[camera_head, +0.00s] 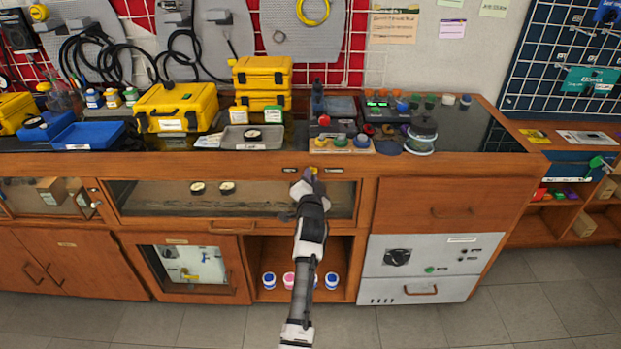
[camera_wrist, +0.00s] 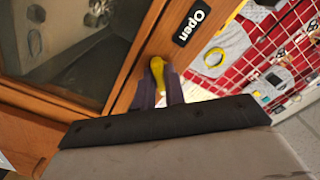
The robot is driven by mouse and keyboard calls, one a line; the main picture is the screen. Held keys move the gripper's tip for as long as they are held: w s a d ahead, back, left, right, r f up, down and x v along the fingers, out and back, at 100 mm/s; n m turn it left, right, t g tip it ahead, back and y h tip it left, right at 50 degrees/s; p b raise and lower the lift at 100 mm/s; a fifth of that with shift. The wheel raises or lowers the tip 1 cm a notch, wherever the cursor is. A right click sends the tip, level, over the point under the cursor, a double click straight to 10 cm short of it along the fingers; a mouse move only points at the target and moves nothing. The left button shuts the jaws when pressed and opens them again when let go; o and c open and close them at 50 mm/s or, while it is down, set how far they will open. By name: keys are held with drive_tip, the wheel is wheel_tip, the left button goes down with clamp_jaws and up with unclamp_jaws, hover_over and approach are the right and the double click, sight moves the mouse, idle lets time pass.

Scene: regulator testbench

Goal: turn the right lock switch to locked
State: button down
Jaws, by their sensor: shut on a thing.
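The yellow lock switch (camera_wrist: 157,72) is a small lever on the wooden rail above the glass-fronted case, with only its top part clear of my fingers. In the head view it shows as a small yellow spot (camera_head: 313,170) at my fingertips. My gripper (camera_wrist: 158,92) is shut on the switch, with a finger on either side of it. In the head view my gripper (camera_head: 309,180) reaches up to the rail from below.
The glass-fronted case (camera_head: 150,205) lies below the rail. Above it, the counter holds a board with coloured knobs (camera_head: 342,147), a grey tray (camera_head: 252,138) and yellow cases (camera_head: 176,107). An open shelf with several small jars (camera_head: 269,281) is beneath my arm.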

idle(0.3)
drive_tip(key=c, duration=1.5)
unclamp_jaws()
drive_tip(key=shift+o, duration=0.2)
drive_tip(key=shift+s, duration=0.1)
drive_tip(key=s+b, duration=0.2)
drive_tip(key=s, duration=1.1)
drive_tip(key=shift+s+b, duration=0.35)
drive_tip(key=shift+b, duration=0.05)
